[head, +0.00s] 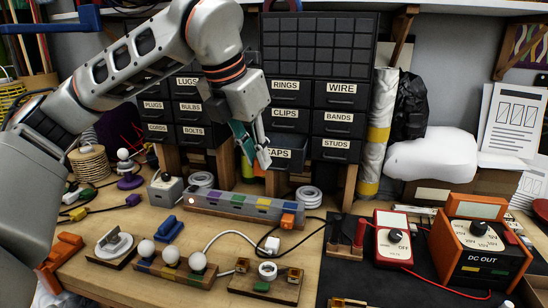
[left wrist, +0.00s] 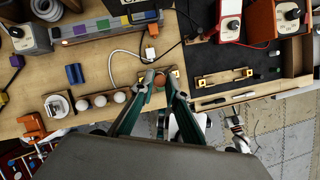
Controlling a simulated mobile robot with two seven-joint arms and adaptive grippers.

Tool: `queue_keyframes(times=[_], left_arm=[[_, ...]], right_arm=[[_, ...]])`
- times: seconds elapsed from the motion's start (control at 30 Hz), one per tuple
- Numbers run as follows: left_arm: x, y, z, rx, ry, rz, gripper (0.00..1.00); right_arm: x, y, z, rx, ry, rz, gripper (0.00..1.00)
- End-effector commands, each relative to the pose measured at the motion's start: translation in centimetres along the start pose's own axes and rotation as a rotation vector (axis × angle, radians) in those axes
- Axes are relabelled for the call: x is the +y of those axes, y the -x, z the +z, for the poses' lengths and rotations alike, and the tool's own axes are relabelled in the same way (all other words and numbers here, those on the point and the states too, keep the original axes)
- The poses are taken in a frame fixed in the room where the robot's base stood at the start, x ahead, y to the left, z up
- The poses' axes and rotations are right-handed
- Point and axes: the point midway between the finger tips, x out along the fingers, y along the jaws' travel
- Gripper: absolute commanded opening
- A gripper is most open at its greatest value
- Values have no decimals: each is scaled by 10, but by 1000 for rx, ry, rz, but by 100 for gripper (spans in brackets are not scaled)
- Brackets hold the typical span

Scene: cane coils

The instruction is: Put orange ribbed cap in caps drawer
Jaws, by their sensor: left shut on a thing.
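My left gripper (head: 262,163) hangs in front of the drawer cabinet, beside the caps drawer (head: 289,158). The caps drawer is in the bottom row, with a white CAPS label, and appears pulled out. My gripper's fingers partly cover its left side. In the left wrist view, my left gripper (left wrist: 160,77) is shut on the orange ribbed cap (left wrist: 159,87), a small round orange-brown thing between the fingertips. Its ribs are too small to make out there. My right gripper does not show clearly in either view.
Closed labelled drawers, such as CLIPS (head: 286,114) and STUDS (head: 336,143), surround the caps drawer. Below stands a long grey strip (head: 240,206) with coloured blocks. White cable coils (head: 308,195) lie near the cabinet. An orange DC OUT box (head: 478,245) stands at the right.

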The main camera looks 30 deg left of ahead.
Motion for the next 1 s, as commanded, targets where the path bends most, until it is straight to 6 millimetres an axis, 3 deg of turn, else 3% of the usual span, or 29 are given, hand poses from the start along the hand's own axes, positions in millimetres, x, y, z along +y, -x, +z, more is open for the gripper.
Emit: queue_keyframes(times=[0.17,0.77,1.0], left_arm=[[4,-3,10,0,3,0,4],[57,-52,130,2,3,-1,4],[71,-66,162,1,3,0,4]], right_arm=[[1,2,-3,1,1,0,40],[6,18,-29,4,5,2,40],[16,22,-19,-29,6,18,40]])
